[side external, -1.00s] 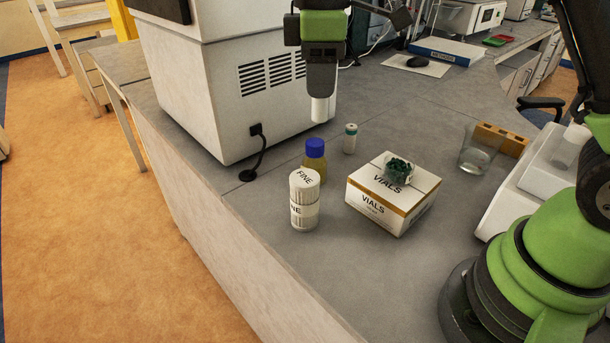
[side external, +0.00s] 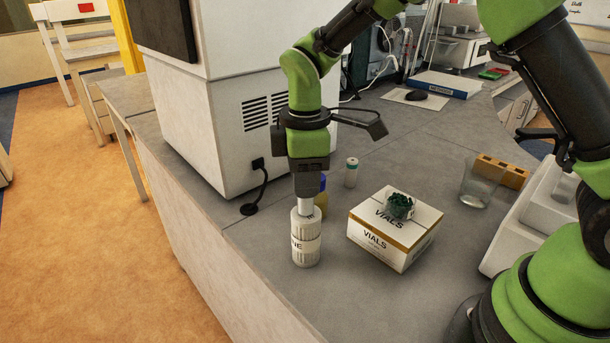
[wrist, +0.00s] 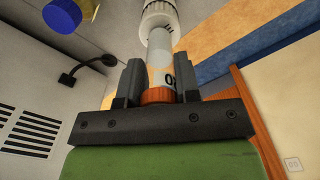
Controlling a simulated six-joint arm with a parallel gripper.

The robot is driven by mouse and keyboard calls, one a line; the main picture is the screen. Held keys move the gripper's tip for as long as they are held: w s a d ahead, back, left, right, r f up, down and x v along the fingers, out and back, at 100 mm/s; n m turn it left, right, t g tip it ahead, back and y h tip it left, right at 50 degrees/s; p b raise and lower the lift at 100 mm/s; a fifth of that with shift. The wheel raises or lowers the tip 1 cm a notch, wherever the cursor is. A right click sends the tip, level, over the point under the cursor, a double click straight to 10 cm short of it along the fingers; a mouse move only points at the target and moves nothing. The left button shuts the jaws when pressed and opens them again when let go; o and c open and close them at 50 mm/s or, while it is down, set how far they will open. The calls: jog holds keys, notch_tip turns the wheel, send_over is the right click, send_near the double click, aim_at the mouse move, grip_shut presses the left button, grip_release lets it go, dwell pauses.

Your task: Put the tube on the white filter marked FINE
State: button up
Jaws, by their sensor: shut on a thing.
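The white ribbed filter (side external: 306,250) stands upright near the bench's front edge; only the end of its label, "NE", is readable now. My gripper (side external: 304,192) is directly above it, pointing down and shut on the tube (side external: 305,207). The tube is upright, and its pale lower end is at the filter's top; I cannot tell whether they touch. In the wrist view, my gripper (wrist: 150,75) holds the tube (wrist: 157,48) near its orange cap, with a partly hidden dark marking. The filter (wrist: 158,12) lies in line beyond the tube's far end.
A blue-capped bottle (side external: 322,200) is close behind the filter, partly hidden by my gripper. A small white vial (side external: 351,173) stands farther back. A VIALS box (side external: 385,240) is to the right, then a glass beaker (side external: 478,185). A large white machine (side external: 235,130) stands behind left.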

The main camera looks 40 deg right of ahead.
jog(key=shift+f, duration=0.2)
jog(key=o, duration=0.9)
jog(key=shift+r, duration=0.1)
